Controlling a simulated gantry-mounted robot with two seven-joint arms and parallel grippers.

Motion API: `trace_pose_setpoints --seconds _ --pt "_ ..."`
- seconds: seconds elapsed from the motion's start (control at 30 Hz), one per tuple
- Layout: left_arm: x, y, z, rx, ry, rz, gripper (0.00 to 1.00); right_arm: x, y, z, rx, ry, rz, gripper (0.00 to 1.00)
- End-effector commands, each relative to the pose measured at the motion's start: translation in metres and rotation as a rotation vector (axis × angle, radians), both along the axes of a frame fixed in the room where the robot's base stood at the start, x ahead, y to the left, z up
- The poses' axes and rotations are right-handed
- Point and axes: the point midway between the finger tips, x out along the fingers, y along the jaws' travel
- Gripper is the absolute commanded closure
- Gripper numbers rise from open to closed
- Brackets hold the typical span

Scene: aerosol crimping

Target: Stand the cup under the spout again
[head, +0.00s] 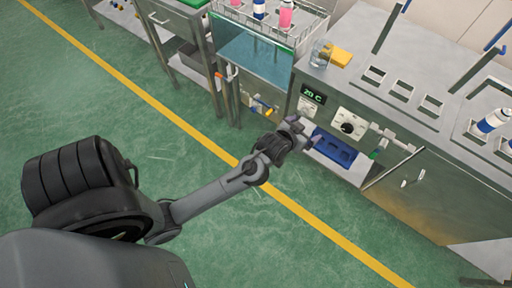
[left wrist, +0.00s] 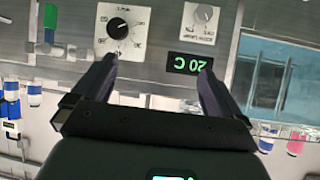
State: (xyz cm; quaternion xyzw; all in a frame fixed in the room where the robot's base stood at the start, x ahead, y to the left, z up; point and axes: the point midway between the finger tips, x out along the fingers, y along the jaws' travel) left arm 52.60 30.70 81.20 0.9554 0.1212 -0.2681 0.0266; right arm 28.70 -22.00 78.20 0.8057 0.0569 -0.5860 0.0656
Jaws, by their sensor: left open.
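A clear glass cup (head: 320,54) stands upright on the steel bench top, beside a yellow sponge, in the head view. A metal tap-like fitting (head: 393,137), which may be the spout, sticks out of the bench front to the right of the dial. A similar metal fitting (left wrist: 62,50) with a green part shows at the left of the left wrist view. My left gripper (head: 303,129) is in front of the control panel, below the cup and apart from it. In the left wrist view its fingers (left wrist: 157,75) are spread and empty, facing the panel. My right gripper is not in view.
The panel has a 20 C display (head: 313,95) and a black dial (head: 347,128). A blue tray (head: 332,150) sits low below it. A yellow sponge (head: 341,57) lies by the cup. A water tank (head: 252,60) stands left. The green floor in front is clear.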

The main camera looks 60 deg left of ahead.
Motion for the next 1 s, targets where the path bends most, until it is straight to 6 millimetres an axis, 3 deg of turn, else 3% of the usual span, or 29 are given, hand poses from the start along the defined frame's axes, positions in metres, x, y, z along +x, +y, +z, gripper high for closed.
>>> trace_pose_setpoints --seconds 0.03,0.2,0.3,0.4,0.57,1.0 --pt "-0.033 -0.019 -0.013 -0.018 0.102 -0.067 0.0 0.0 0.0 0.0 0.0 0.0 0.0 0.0" --pt "-0.137 -0.066 -0.033 -0.041 0.423 -0.251 0.0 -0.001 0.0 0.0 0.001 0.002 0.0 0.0" --pt "-0.186 -0.079 -0.035 -0.033 0.564 -0.317 0.0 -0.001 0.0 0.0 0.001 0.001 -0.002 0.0" --pt "-0.219 -0.086 -0.033 -0.02 0.658 -0.358 0.0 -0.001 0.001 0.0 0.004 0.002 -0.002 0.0" --pt "-0.24 -0.089 -0.03 -0.01 0.72 -0.381 0.0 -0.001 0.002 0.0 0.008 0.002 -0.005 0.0" --pt "-0.237 -0.088 -0.03 -0.011 0.713 -0.376 0.0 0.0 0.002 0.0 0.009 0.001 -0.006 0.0"
